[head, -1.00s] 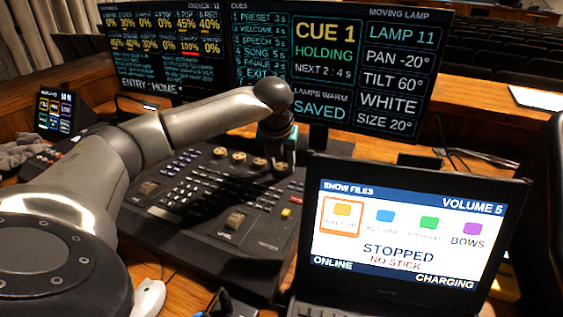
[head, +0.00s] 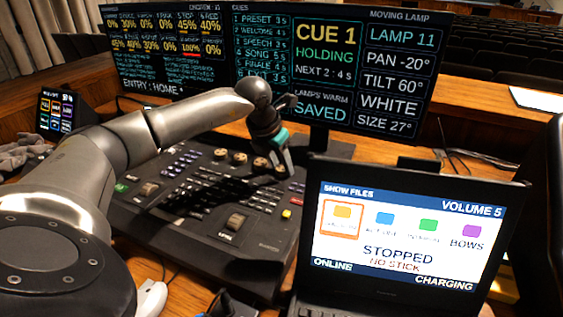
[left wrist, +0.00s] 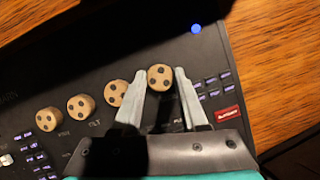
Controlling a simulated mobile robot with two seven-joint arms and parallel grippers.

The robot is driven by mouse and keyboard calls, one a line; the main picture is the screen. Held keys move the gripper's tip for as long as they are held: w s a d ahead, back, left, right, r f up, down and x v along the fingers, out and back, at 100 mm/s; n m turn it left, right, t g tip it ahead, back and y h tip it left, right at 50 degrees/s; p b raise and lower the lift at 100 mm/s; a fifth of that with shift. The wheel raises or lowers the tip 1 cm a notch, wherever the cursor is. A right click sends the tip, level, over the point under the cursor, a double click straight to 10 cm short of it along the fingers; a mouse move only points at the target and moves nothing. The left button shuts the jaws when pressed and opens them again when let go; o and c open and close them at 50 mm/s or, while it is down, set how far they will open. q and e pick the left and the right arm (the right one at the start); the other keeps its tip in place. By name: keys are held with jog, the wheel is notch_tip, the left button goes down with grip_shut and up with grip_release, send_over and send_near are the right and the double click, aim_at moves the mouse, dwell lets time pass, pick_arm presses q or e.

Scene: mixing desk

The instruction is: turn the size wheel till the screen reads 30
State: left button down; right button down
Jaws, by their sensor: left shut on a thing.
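The size wheel (left wrist: 160,77) is the rightmost of a row of tan, dark-spotted knobs in the left wrist view; its label is too small to read. My left gripper (left wrist: 163,76) is shut on it, one finger on each side. In the head view my left gripper (head: 283,170) reaches down to the right end of the knob row and hides most of that wheel. The gripper leans there, its wrist up and to the left. The big screen (head: 385,124) reads SIZE 27° for LAMP 11. My right gripper is not in view.
Other knobs (left wrist: 80,107) stand close to the left of the held one. The desk's keys and faders (head: 235,221) lie in front. A laptop (head: 408,230) stands at the right, reading STOPPED. A small touch screen (head: 61,112) is at the left.

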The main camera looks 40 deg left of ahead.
pick_arm(q)
jog(key=shift+a+r+m+h, duration=0.1)
jog(key=shift+m+h, duration=0.3)
jog(key=shift+m, duration=0.5)
jog(key=shift+m+p, duration=0.35)
jog(key=shift+m, duration=0.05)
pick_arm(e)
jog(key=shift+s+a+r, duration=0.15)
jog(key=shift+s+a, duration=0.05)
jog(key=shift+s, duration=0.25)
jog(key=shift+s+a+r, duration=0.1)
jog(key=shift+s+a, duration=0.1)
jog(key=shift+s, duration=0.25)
pick_arm(q)
jog(key=c, duration=0.7)
grip_release()
